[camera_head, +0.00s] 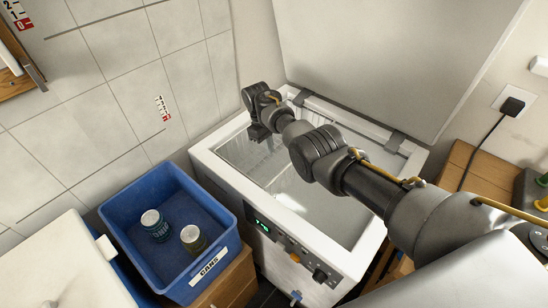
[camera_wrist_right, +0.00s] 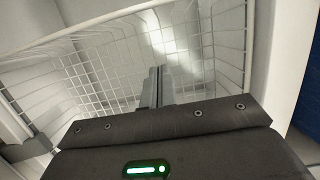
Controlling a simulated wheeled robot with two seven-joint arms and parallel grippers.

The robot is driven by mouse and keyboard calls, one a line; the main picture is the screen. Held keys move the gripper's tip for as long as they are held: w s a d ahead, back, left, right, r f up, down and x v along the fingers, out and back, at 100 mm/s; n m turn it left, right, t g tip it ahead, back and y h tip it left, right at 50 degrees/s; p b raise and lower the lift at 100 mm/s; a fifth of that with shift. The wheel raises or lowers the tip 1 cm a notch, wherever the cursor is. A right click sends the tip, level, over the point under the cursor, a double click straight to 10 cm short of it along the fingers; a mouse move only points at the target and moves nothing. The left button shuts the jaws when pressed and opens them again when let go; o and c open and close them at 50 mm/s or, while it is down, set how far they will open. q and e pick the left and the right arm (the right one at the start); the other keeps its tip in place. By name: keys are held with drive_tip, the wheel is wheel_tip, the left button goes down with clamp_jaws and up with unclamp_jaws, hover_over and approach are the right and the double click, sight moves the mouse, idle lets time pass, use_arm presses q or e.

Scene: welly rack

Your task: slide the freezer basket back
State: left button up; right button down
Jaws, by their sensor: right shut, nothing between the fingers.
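The white chest freezer (camera_head: 325,248) stands in the middle of the head view with its lid (camera_head: 390,50) raised. My right arm reaches across the opening, and my right gripper (camera_head: 257,134) is at the far left end, pointing down. In the right wrist view the white wire freezer basket (camera_wrist_right: 212,48) lies beneath and around the line of my fingers. The right fingers (camera_wrist_right: 158,86) are shut together with nothing between them. I cannot tell whether they touch the basket. In the head view the basket is hard to make out. My left gripper is not in view.
A blue crate (camera_head: 125,203) with two cans, one teal (camera_head: 154,226) and one olive (camera_head: 193,239), stands left of the freezer on a wooden support. A tiled wall is behind. A plug with a cable (camera_head: 512,106) is on the right wall.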

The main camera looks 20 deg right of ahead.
drive_tip(key=b+x, duration=0.4)
drive_tip(key=x, duration=0.5)
drive_tip(key=shift+f, duration=0.2)
drive_tip(key=s+p, duration=0.1)
drive_tip(key=p, duration=0.1)
drive_tip(key=s+d+r+p, duration=0.1)
drive_tip(key=p, duration=0.2)
drive_tip(key=shift+s+d, duration=0.15)
drive_tip(key=shift+s, duration=0.05)
drive_tip(key=shift+s+d+f+p, duration=0.25)
drive_tip(key=shift+s+p, duration=0.1)
drive_tip(key=shift+p, duration=0.25)
drive_tip(key=shift+s+f, duration=0.1)
drive_tip(key=shift+s, duration=0.05)
